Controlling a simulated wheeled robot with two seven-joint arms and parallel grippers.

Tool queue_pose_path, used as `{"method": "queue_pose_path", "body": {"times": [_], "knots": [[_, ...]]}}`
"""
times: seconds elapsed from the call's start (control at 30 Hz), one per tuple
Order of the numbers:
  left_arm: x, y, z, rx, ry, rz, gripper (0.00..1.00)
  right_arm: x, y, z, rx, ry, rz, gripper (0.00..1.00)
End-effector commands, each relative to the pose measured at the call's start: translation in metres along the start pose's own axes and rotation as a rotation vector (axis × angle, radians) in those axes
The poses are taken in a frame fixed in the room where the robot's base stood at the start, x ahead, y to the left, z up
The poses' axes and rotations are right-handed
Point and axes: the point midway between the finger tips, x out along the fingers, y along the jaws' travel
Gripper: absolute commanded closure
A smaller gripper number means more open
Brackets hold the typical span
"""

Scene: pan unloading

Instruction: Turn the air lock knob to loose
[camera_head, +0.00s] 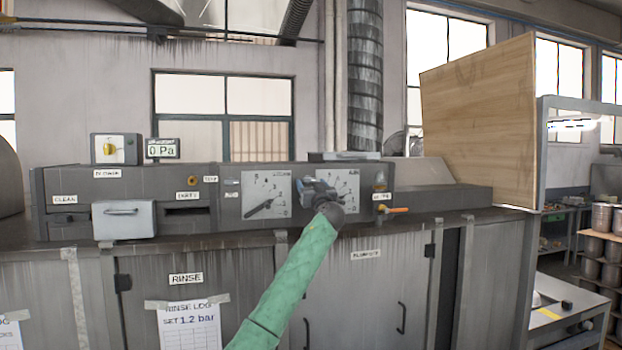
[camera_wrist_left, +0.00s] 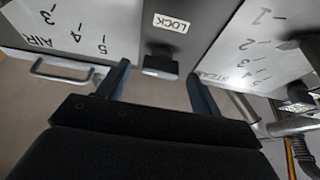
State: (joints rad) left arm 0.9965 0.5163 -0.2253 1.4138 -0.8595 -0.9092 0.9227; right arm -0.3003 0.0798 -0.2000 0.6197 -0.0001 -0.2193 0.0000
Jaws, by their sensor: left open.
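The lock knob (camera_wrist_left: 160,60), a small dark block beside a white LOCK label (camera_wrist_left: 171,23), shows in the left wrist view, where the writing is upside down. It sits between the AIR dial plate (camera_wrist_left: 75,25) and the STEAM dial plate (camera_wrist_left: 245,45). My left gripper (camera_head: 312,190) is open in front of the panel, between the two dials. In the wrist view its fingers (camera_wrist_left: 160,82) appear on either side of the knob, with a gap on each side. I cannot tell how deep they reach. In the head view the gripper hides the knob. My right gripper is not in view.
The grey control panel (camera_head: 180,222) runs above cabinets. An orange-handled lever (camera_head: 397,210) sticks out at its right. A box with a yellow knob (camera_head: 109,148) and a 0 Pa display (camera_head: 162,148) stand on top. A large wooden board (camera_head: 480,120) stands at right.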

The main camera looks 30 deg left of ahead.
Motion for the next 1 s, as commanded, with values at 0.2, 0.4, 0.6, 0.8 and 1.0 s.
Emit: {"method": "queue_pose_path", "body": {"times": [0.2, 0.4, 0.6, 0.8, 1.0], "knots": [[0.0104, 0.0001, -0.0004, 0.001, 0.001, 0.001, 0.35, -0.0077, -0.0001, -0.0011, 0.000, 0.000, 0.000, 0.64], [0.0109, 0.0000, 0.0003, 0.001, 0.001, 0.001, 0.35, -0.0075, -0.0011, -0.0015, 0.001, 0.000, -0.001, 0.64], [0.0109, -0.0001, 0.0001, 0.001, 0.001, 0.000, 0.58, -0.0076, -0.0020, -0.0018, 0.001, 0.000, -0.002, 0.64], [0.0108, 0.0000, 0.0001, 0.001, 0.001, 0.000, 0.79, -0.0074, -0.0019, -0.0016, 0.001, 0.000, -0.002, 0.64], [0.0099, 0.0002, 0.0015, -0.010, 0.001, -0.004, 0.79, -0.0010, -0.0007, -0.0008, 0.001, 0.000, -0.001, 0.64]]}}
